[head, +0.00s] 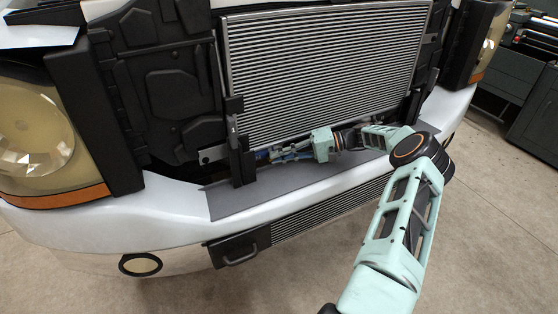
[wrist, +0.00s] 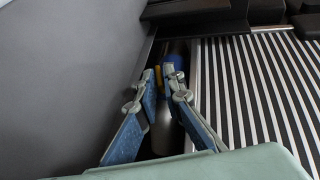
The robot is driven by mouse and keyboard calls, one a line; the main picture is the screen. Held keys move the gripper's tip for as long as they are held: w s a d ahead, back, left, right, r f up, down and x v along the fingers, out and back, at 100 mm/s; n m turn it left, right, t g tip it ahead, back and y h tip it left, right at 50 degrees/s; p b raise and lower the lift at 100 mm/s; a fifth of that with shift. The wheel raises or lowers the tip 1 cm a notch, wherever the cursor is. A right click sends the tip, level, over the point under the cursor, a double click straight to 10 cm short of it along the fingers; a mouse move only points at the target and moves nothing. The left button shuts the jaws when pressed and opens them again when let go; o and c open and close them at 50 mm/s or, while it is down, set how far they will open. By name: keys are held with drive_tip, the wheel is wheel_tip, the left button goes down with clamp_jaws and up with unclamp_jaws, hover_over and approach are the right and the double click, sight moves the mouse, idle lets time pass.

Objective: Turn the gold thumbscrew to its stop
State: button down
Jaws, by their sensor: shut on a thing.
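The gold thumbscrew (wrist: 158,77) shows as a narrow gold strip between my fingertips in the wrist view; most of it is hidden by the fingers. My gripper (wrist: 159,75) is shut on it, one blue-padded finger on each side. In the head view my gripper (head: 267,155) reaches in from the right, low in front of the radiator, near the black bracket at its lower left. I cannot make out the thumbscrew in the head view.
The finned radiator (head: 320,70) rises right behind my gripper, and its fins (wrist: 262,85) fill the right of the wrist view. A black upright bracket (head: 240,150) stands just left of the gripper. The white bumper (head: 150,220) lies below and in front.

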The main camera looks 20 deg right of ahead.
drive_tip(key=shift+f, duration=0.1)
idle(0.4)
drive_tip(key=c, duration=2.2)
unclamp_jaws()
drive_tip(key=shift+o, duration=0.2)
drive_tip(key=v, duration=1)
drive_tip(key=shift+s+d, duration=0.1)
drive_tip(key=shift+d, duration=0.25)
drive_tip(key=shift+s+d, duration=0.3)
drive_tip(key=shift+d, duration=0.25)
drive_tip(key=shift+o, duration=0.6)
